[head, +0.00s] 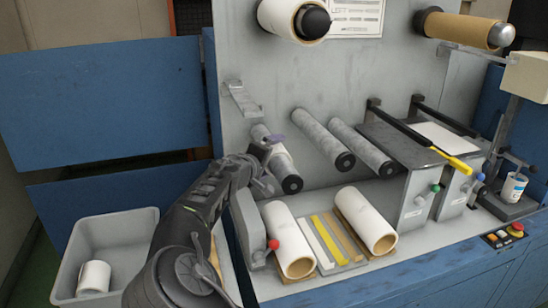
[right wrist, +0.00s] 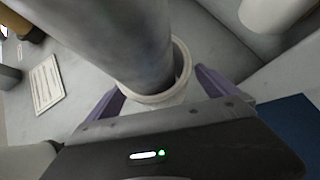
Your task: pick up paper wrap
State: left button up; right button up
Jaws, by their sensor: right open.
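The paper wrap (head: 279,157) appears as a white sleeve on a short grey roller (head: 290,183) that sticks out from the machine's upright panel. In the right wrist view its pale ring-like end (right wrist: 150,97) surrounds the grey roller (right wrist: 115,40). My right gripper (head: 268,146) is at the wrap; its purple fingers (right wrist: 163,92) are open, one on each side of the wrap. I cannot tell whether they touch it. The lower part of the wrap is hidden behind my gripper body in the wrist view. My left gripper is not in view.
Two white rolls (head: 286,232) (head: 366,213) lie on the bench below, with yellow strips between them. Two bare grey rollers (head: 322,135) project to the right. A grey bin (head: 138,222) holding a small roll (head: 94,277) stands at lower left. Blue panels (head: 100,100) border the left.

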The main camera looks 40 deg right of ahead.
jog(key=shift+c, duration=0.4)
jog(key=c, duration=1.4)
jog(key=shift+r, duration=0.2)
